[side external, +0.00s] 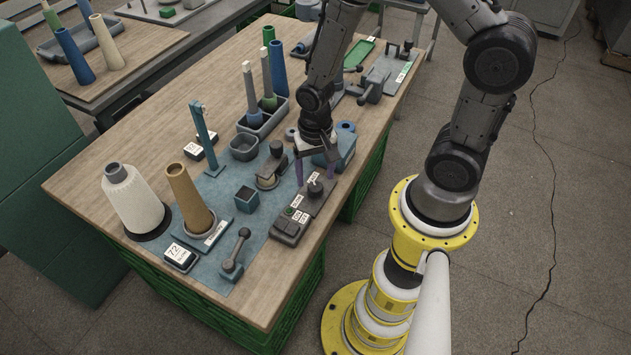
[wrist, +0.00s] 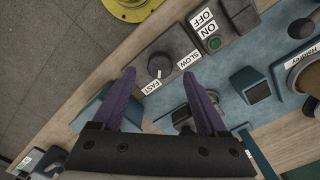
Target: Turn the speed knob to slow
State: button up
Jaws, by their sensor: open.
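The speed knob (wrist: 160,64) is a dark round knob on a grey control box (wrist: 215,22). A small pale mark on its rim faces the FAST label (wrist: 151,87); the SLOW label (wrist: 188,57) is to the right. In the side external view the knob (side external: 315,186) sits at the box's far end. My gripper (wrist: 159,75) is open and empty, its purple fingers apart on either side of the knob in the wrist picture. In the side external view my gripper (side external: 316,176) is just above and behind the knob; contact cannot be told.
The same box carries a green button (wrist: 214,43) by ON and OFF labels. A blue-grey box (side external: 341,143) stands close behind my gripper.

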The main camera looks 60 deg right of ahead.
aim_at(315, 186)
jog(key=shift+f, duration=1.75)
grip_shut()
